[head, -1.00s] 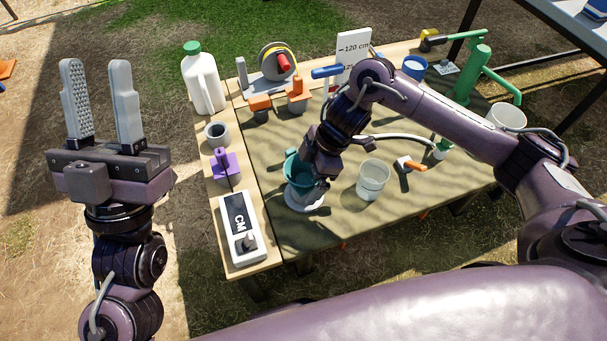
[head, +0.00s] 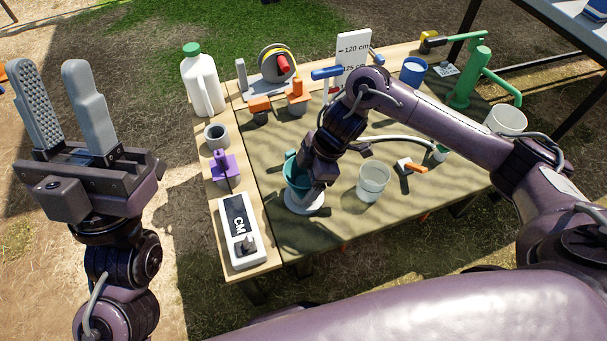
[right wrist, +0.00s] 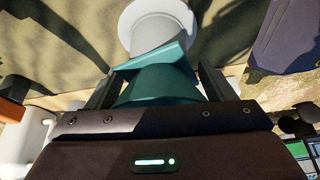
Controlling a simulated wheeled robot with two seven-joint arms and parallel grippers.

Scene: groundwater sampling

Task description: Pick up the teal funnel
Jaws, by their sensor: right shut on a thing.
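The teal funnel (head: 291,167) is at the near left of the green mat, partly hidden behind my right gripper (head: 303,184) in the head view. In the right wrist view the funnel (right wrist: 160,86) is between the two dark fingers, which are shut on it. A white round holder (head: 305,207) is just below the funnel. It also shows in the right wrist view (right wrist: 158,28). I cannot tell whether the funnel still touches it. My left gripper (head: 60,105) is open and empty, fingers up, left of the table.
A clear beaker (head: 373,180) stands close to the right of the funnel. A white CM meter (head: 240,232), a purple piece (head: 224,166) and a grey cup (head: 216,136) line the left edge. A white jug (head: 203,82) and a reel (head: 277,62) stand behind.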

